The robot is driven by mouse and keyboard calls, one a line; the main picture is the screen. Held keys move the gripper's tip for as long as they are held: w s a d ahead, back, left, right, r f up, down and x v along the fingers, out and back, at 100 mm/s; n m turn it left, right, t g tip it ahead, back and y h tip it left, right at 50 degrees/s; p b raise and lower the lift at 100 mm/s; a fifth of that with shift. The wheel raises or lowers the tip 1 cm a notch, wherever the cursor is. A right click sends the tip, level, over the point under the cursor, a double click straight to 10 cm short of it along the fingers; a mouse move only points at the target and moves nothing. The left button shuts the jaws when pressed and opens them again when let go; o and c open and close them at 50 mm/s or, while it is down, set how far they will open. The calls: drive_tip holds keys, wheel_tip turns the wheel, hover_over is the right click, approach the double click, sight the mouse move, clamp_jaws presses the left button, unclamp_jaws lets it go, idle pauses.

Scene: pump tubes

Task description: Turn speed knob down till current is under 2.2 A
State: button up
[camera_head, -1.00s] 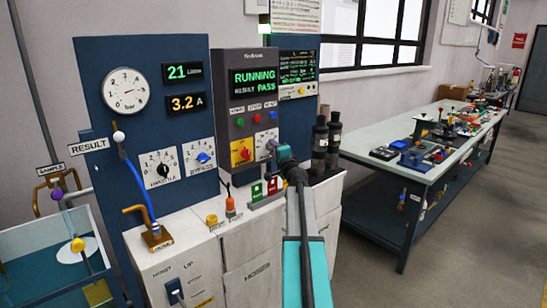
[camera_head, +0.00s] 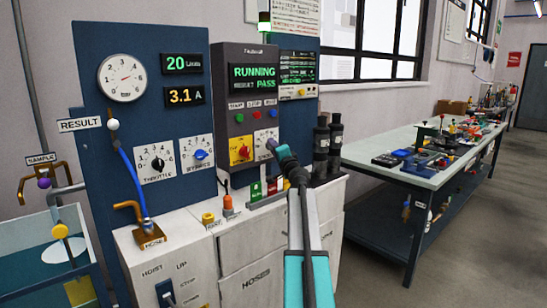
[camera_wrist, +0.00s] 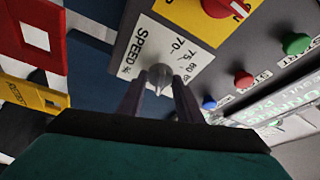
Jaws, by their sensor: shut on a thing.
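The speed knob (camera_wrist: 160,76) is a small grey knob on a white dial plate marked SPEED (camera_wrist: 140,50) in the wrist view. My gripper (camera_wrist: 160,88) is shut on the knob, with a finger on each side of it. In the head view my gripper (camera_head: 277,149) reaches the lower right of the grey control box and hides most of the knob. The current display (camera_head: 185,96) reads 3.1 A in yellow. The display above it (camera_head: 182,63) reads 20 in green. The control screen (camera_head: 253,77) shows RUNNING and PASS.
A red-on-yellow switch (camera_head: 241,150) sits just left of the speed dial. Green, red and blue buttons (camera_head: 255,115) are above it. Throttle (camera_head: 156,163) and bypass (camera_head: 200,154) knobs are on the blue panel. Dark cylinders (camera_head: 328,145) stand close to the right of my gripper.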

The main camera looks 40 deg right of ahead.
drive_tip(key=shift+d+f+n+b, duration=0.1)
drive_tip(key=shift+f+n+b, duration=0.35)
drive_tip(key=shift+b, duration=1.75)
drive_tip(key=shift+r+n+t+b, duration=0.35)
drive_tip(key=shift+n+b, duration=0.2)
drive_tip(key=shift+b, duration=0.9)
drive_tip(key=o, duration=1)
drive_tip(key=shift+s, duration=0.1)
drive_tip(key=v, duration=1.3)
drive_tip(key=shift+s+a+p, duration=0.2)
drive_tip(key=shift+s+p, duration=0.1)
drive_tip(key=shift+p, duration=0.1)
drive_tip(key=shift+s, duration=0.1)
